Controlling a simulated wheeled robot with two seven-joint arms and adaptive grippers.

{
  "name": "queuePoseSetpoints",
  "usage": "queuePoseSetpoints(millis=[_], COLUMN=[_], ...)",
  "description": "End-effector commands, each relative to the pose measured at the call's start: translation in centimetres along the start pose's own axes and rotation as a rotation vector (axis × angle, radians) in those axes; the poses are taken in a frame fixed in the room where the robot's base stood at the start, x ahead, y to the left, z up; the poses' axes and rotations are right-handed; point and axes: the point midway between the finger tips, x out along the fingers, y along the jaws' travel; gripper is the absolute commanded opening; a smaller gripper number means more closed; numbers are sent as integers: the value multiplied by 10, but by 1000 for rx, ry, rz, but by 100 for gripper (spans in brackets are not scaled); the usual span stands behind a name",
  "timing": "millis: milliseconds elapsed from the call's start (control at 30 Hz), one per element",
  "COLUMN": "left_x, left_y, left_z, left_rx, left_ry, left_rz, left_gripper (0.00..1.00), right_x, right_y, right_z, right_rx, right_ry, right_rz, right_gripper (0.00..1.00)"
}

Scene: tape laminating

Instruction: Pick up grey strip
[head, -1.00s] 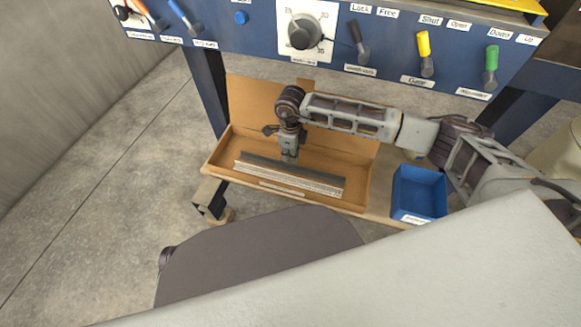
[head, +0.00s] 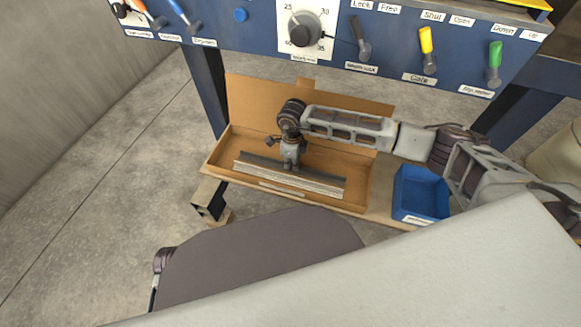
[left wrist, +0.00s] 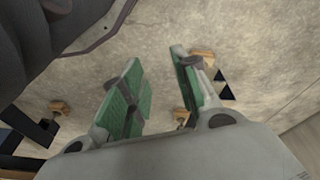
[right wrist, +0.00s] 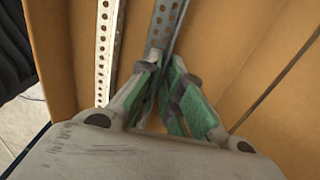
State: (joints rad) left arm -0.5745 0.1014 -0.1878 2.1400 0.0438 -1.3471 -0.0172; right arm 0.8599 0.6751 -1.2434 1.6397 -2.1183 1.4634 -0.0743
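Long grey perforated metal strips (head: 318,183) lie side by side in an open cardboard box (head: 222,155). In the right wrist view, one grey strip (right wrist: 168,22) runs between the fingers of my right gripper (right wrist: 164,72), and a second strip (right wrist: 104,60) lies apart to its left. My right gripper (head: 291,166) points down into the box near the strips' middle. Its green-padded fingers are drawn together on the strip, and the contact is partly hidden by the fingers. My left gripper (left wrist: 162,75) is open and empty above the floor.
A blue bin (head: 420,193) stands right of the box. A blue machine panel (head: 230,37) with a dial and coloured levers is above and behind. The box's raised lid (head: 255,105) stands behind the strips. Concrete floor is clear at left.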

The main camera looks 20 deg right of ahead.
Motion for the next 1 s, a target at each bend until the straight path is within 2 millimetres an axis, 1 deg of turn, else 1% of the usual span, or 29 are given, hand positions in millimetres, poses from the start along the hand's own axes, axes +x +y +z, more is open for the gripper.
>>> queuePoseSetpoints(millis=[67,467,667,833,1000], left_x=[0,-1,-1,4,10], left_y=[0,-1,-1,-2,-4], left_z=[-1,-3,-3,1,5], left_rx=[0,1,1,1,1], left_ry=[3,6,4,-8,-27], left_rz=[-1,-2,-3,-6,-10], left_gripper=[30,30,30,30,30], right_x=[0,-1,-6,-21,-45], right_y=[0,0,2,3,3], right_z=[0,0,0,0,0], right_rx=[0,0,0,1,0], right_ry=[0,0,-1,-1,-2], right_rz=[0,0,-1,-2,-2], right_gripper=[0,0,0,0,0])
